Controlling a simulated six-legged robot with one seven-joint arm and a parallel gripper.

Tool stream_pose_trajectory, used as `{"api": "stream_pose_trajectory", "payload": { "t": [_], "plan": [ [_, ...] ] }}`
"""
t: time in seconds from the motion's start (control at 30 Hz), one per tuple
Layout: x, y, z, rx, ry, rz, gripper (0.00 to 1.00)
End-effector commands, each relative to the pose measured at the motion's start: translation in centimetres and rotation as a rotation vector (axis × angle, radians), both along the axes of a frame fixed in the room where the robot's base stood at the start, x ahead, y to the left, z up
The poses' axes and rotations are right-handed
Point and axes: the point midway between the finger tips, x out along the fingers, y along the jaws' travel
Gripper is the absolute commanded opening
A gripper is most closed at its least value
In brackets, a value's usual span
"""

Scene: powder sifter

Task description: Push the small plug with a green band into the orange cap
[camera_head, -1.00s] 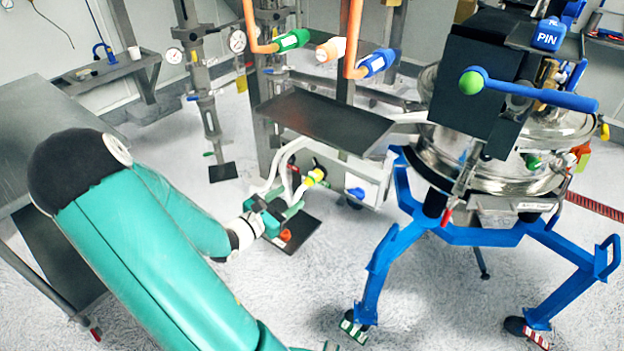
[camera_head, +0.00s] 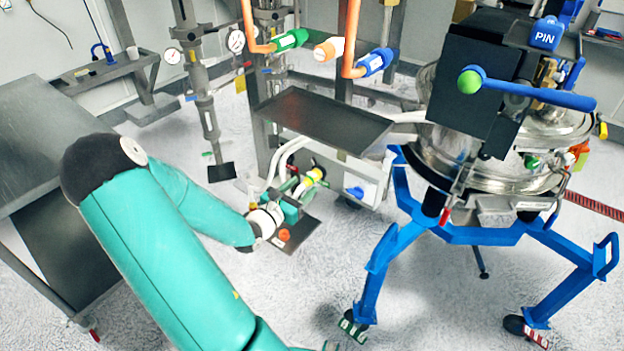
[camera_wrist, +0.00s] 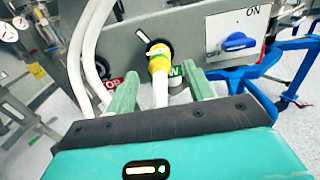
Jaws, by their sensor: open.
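In the wrist view, a yellow fitting with a green band (camera_wrist: 159,66) stands in front of a round black port on the grey panel. A pale rod-like part (camera_wrist: 160,92) runs from it towards my gripper. My gripper (camera_wrist: 160,72) is open, with one green finger on each side of this fitting; contact is not clear. In the head view, the yellow fitting (camera_head: 316,174) shows just beyond my gripper (camera_head: 297,189). An orange cap-like end (camera_head: 330,49) is on the pipes above; an orange part (camera_head: 284,235) shows below my gripper. Which one is the task's cap is unclear.
White hoses (camera_wrist: 88,45) run close on the left of the fingers. A blue knob (camera_wrist: 236,42) sits on the panel at right. A dark tray (camera_head: 322,121) overhangs the panel, and the blue-legged sifter (camera_head: 470,234) stands to the right.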

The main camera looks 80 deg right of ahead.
Motion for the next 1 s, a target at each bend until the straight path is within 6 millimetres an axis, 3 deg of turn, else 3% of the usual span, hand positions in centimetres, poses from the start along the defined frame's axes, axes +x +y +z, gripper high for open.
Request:
{"api": "stream_pose_trajectory", "payload": {
  "t": [0.2,0.4,1.0],
  "plan": [
    [-1.3,-2.7,0.0,-0.001,0.0,-0.002,0.53],
    [-1.8,-4.1,0.0,0.0,0.0,0.0,0.53],
    [-1.9,-4.4,0.0,0.0,0.0,0.001,0.53]
  ]
}}
